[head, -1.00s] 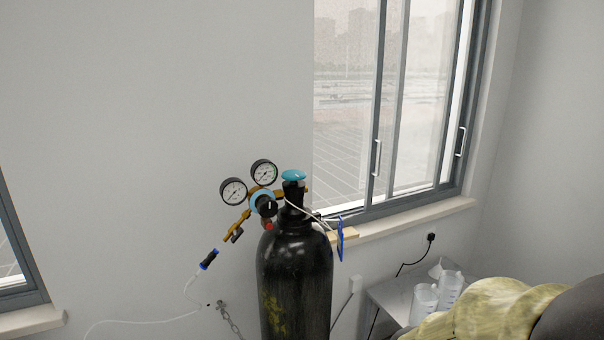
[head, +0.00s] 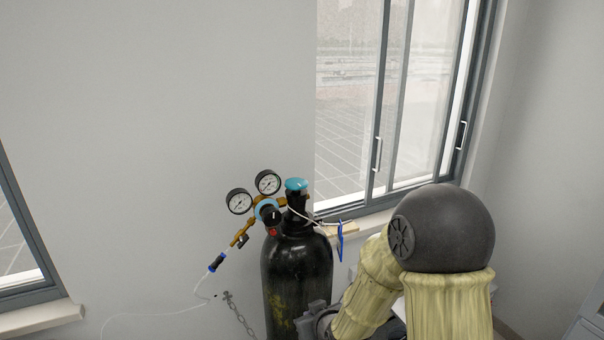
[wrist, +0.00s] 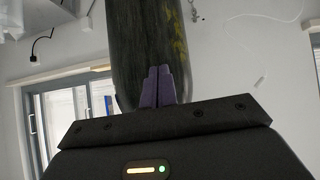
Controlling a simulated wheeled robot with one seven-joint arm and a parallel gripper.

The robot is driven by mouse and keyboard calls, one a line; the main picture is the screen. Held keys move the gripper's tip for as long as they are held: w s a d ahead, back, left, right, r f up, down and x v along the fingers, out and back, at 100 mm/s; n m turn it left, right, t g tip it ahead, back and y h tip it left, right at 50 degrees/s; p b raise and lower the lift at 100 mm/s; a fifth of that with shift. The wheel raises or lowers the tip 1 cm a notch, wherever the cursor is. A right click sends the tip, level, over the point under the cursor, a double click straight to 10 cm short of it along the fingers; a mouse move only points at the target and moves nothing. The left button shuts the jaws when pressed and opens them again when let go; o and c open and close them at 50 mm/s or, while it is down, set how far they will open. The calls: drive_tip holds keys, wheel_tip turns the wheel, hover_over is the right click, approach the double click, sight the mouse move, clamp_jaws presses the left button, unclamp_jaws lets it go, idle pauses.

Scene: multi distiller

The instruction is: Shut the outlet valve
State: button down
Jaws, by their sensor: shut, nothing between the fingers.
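A black gas cylinder (head: 296,270) stands by the wall with a teal top handwheel (head: 296,184). Its brass regulator carries two round gauges (head: 239,201) and a black knob with a blue ring (head: 270,214). A small dark outlet valve handle (head: 243,241) sits on the brass outlet arm, which slopes down left to a hose fitting (head: 216,262). The handle's exact setting is too small to tell. My gripper (wrist: 157,72) shows in the wrist view with its purple fingers together and empty, in front of the cylinder body, which appears upside down. The outlet valve is not visible there.
A white hose (head: 150,317) runs from the fitting to the lower left. A chain (head: 238,314) hangs left of the cylinder. A blue tag (head: 340,240) hangs at its right. A window (head: 365,110) is behind. The wall left of the regulator is clear.

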sight(243, 240)
drive_tip(key=w+a+r+t+y+p, duration=0.3)
drive_tip(key=a+r+t+p, duration=0.3)
drive_tip(key=a+r+p, duration=0.2)
drive_tip(key=shift+a+r+t+y, duration=0.5)
drive_tip(key=shift+a+r, duration=0.55)
drive_tip(key=shift+a, duration=0.65)
drive_tip(key=shift+w, duration=0.1)
drive_tip(key=shift+w, duration=0.1)
drive_tip(key=p+x, duration=0.1)
drive_tip(key=x, duration=0.6)
drive_tip(key=shift+s+a+r, duration=0.25)
drive_tip(key=shift+a+r, duration=0.05)
drive_tip(key=shift+r, duration=0.25)
drive_tip(key=shift+s+a+f+b, duration=0.2)
drive_tip(key=shift+a+b, duration=0.1)
drive_tip(key=shift+b, duration=1.1)
